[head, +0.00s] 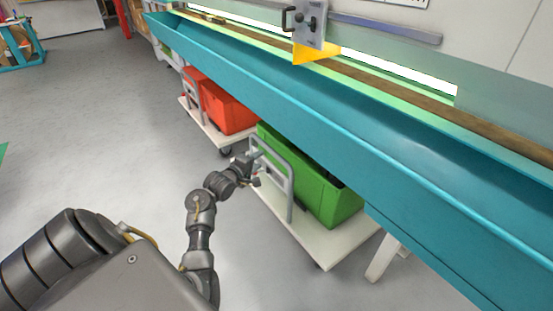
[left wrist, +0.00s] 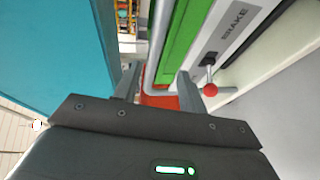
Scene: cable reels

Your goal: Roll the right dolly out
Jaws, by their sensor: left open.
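The right dolly (head: 325,247) is a low white platform carrying a green crate (head: 325,188), partly under the teal trough. Its grey tube handle (head: 288,186) rises at the near left end. My left gripper (head: 254,171) is beside the handle. In the left wrist view my left gripper (left wrist: 157,88) is open, and the handle tube (left wrist: 157,40) appears between its fingers; I cannot tell if they touch it. A white panel marked BRAKE (left wrist: 234,24) with a red-knobbed lever (left wrist: 210,89) is right of the fingers. My right gripper is not in view.
The long teal trough (head: 330,115) overhangs the dollies. A second dolly with a red crate (head: 228,108) stands farther left. A white leg (head: 383,258) is right of the right dolly. A teal rack (head: 22,42) stands far left. The grey floor (head: 110,125) at left is clear.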

